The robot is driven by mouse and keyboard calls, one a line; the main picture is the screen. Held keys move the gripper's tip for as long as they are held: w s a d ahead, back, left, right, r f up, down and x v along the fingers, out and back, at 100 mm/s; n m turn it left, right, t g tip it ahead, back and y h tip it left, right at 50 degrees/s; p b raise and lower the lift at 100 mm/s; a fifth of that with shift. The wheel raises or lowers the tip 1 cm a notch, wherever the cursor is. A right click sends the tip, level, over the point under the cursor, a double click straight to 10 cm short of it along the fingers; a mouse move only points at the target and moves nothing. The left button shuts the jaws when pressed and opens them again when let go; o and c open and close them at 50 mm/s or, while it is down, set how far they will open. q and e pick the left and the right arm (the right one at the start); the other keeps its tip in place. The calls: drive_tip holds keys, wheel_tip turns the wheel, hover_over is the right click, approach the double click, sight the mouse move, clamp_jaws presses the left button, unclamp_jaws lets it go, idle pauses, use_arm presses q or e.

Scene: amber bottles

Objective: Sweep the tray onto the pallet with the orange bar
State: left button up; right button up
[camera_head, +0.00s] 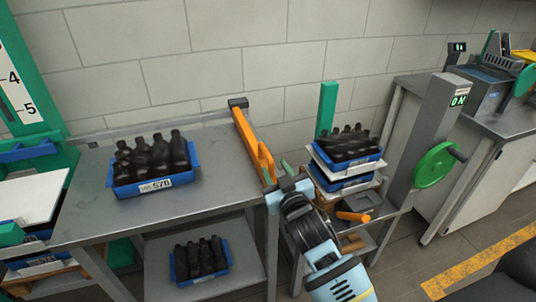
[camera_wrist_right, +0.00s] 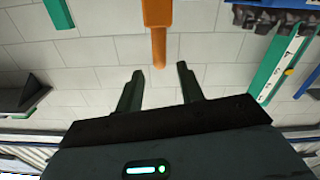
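A blue tray (camera_head: 124,191) of dark bottles with a white label sits on the left part of the grey table (camera_head: 90,216). The orange bar (camera_head: 243,130) runs along the table's right side, with an orange handle (camera_head: 266,162) at its near end. Right of it, a stack with blue trays of bottles (camera_head: 345,182) stands lower; the pallet under it is hard to make out. My right gripper (camera_head: 276,183) is at the handle's near end. In the right wrist view its fingers (camera_wrist_right: 160,80) are open, with the orange handle (camera_wrist_right: 158,45) just ahead between them. My left gripper is out of view.
Another blue tray of bottles (camera_head: 202,276) rests on the shelf below the table. A green post (camera_head: 327,108) stands behind the stack. A grey column with a green handwheel (camera_head: 434,165) stands to the right. The table's front right is bare.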

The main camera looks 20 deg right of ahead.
sight(269, 159)
drive_tip(key=shift+w+a, duration=0.1)
drive_tip(key=shift+w, duration=3.8)
drive_tip(key=shift+c, duration=0.5)
clamp_jaws()
